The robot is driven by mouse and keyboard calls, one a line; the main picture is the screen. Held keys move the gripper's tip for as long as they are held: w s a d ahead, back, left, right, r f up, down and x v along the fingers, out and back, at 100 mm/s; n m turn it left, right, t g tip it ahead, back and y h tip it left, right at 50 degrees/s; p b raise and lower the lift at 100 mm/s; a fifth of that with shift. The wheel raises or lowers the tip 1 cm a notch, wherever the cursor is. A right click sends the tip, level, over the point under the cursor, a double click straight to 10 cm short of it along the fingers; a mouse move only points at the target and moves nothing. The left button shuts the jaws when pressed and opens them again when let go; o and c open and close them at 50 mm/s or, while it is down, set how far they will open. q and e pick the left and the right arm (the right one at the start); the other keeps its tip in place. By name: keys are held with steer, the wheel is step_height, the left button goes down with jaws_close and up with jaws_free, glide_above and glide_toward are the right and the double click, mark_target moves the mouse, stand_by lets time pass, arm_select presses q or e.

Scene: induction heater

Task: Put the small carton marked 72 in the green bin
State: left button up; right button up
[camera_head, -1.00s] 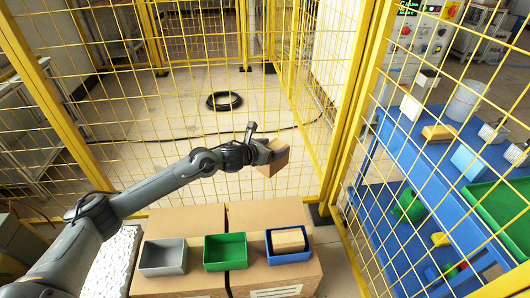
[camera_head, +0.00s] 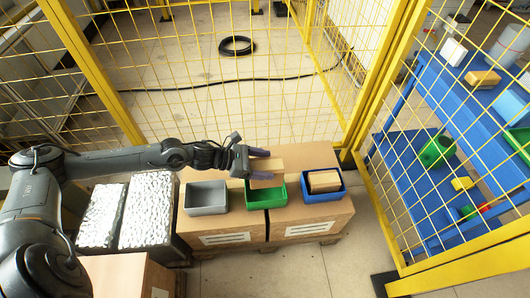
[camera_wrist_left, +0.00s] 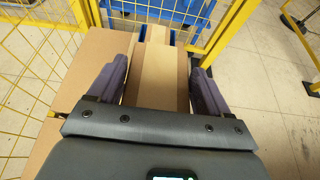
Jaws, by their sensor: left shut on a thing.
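My left gripper (camera_head: 262,165) is shut on a small brown carton (camera_head: 268,168), holding it over the back part of the green bin (camera_head: 268,197). In the left wrist view the carton (camera_wrist_left: 160,82) sits between the two purple fingers. No number can be read on the carton. The green bin stands on a large cardboard box, between a grey bin and a blue bin, and is partly hidden by the carton. My right gripper is in neither view.
The grey bin (camera_head: 206,198) looks empty. The blue bin (camera_head: 322,194) holds another brown carton (camera_head: 324,181). Yellow mesh fencing (camera_head: 230,110) stands behind the boxes. A blue shelf (camera_head: 460,110) with assorted items is beyond the fence at right.

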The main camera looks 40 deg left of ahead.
arm_select(q)
steer(key=shift+w+d+f+b, duration=0.1)
steer(key=shift+d+f+b, duration=0.05)
steer(key=shift+f+b, duration=1.15)
steer(key=shift+f, duration=0.4)
steer(key=shift+f+b, duration=2)
steer(key=shift+f, duration=0.45)
steer(key=o, duration=1.7)
steer(key=shift+f, duration=0.1)
steer(key=shift+p+v, duration=3.45)
steer(key=shift+v, duration=2.1)
